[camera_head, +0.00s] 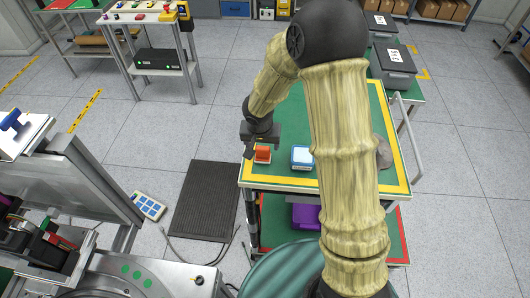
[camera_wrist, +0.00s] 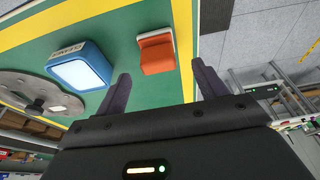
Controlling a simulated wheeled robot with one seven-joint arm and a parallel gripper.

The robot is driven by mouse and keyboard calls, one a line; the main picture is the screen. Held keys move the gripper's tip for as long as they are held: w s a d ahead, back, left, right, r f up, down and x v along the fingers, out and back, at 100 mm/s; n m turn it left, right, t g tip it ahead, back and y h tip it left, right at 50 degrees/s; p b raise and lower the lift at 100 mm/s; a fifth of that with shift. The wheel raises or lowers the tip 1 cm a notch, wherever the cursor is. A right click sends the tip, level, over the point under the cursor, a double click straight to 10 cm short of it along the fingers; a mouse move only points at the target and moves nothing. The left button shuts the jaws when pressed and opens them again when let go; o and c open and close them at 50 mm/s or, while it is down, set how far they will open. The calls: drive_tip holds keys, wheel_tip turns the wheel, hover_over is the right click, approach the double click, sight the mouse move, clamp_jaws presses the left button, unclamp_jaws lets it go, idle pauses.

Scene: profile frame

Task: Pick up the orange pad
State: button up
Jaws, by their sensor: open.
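The orange pad (camera_head: 262,154) sits near the left edge of the green tabletop with a yellow border (camera_head: 281,181). In the wrist view the orange pad (camera_wrist: 156,53) lies ahead of my gripper, between the lines of its two fingers. My gripper (camera_head: 257,141) is just above and behind the pad in the head view. In the wrist view my gripper (camera_wrist: 165,85) has its dark fingers spread apart with nothing between them. The pad looks free of the fingers; the exact height gap cannot be told.
A blue and white box (camera_head: 302,158) stands right of the pad, close to one finger in the wrist view (camera_wrist: 80,68). A grey object (camera_head: 384,152) lies further right, partly behind my arm. A purple box (camera_head: 306,216) is on the lower shelf. A dark mat (camera_head: 205,200) lies on the floor.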

sight(263, 148)
drive_tip(key=shift+s+a+f, duration=0.1)
drive_tip(key=shift+a+f, duration=0.1)
drive_tip(key=shift+a, duration=0.1)
drive_tip(key=shift+d, duration=0.15)
drive_tip(key=shift+d+f, duration=0.1)
drive_tip(key=shift+f, duration=0.2)
drive_tip(key=shift+p+x, duration=0.65)
drive_tip(key=shift+x, duration=1.7)
drive_tip(key=shift+d+r, duration=0.1)
drive_tip(key=shift+d, duration=0.1)
drive_tip(key=c, duration=1)
